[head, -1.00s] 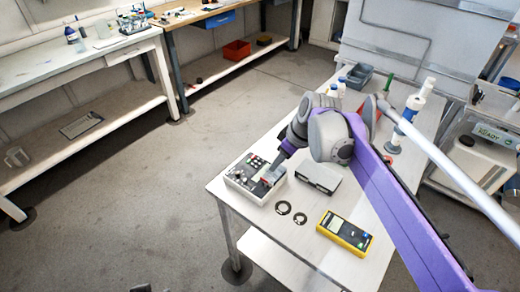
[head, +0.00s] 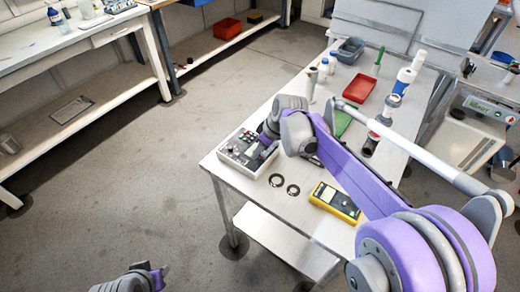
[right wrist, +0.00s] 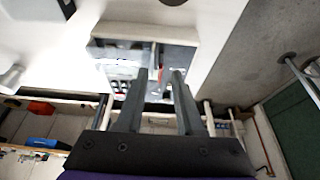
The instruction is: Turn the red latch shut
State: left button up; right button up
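A grey-white box (head: 228,153) with dark knobs and switches on its top stands at the near-left corner of the white table in the head view. My right gripper (head: 257,165) is over the right part of this box, and my arm hides part of it. In the right wrist view, the two fingers of my right gripper (right wrist: 159,72) point at the box (right wrist: 125,44) and stand apart. A small red piece, likely the red latch (right wrist: 161,83), shows between them; contact cannot be told. My left gripper (head: 157,277) is low at the bottom edge, away from the table.
Two dark rings (head: 284,185) and a yellow meter (head: 335,201) lie on the table (head: 251,186) right of the box. A red tray (head: 357,89), a grey bin (head: 347,50) and bottles (head: 405,77) stand farther back. The floor left of the table is clear.

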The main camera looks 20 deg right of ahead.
grip_shut()
jog(key=shift+m, duration=0.3)
dwell(0.3)
jog(key=m, duration=0.1)
jog(key=m+t+h, duration=0.1)
jog(key=m, duration=0.1)
jog(key=shift+s+a+m, duration=0.1)
jog(key=shift+a+m, duration=0.05)
jog(key=shift+m, duration=0.15)
jog(key=m+h, duration=0.2)
jog(key=m, duration=0.2)
jog(key=shift+a, duration=0.15)
jog(key=m+h, duration=0.2)
jog(key=m, duration=0.3)
jog(key=shift+a, duration=0.1)
jog(key=shift+a+m+g+h+p, duration=0.1)
jog(key=shift+m+g+h+p, duration=0.45)
jog(key=shift+m, duration=1.75)
jog(key=shift+g, duration=0.35)
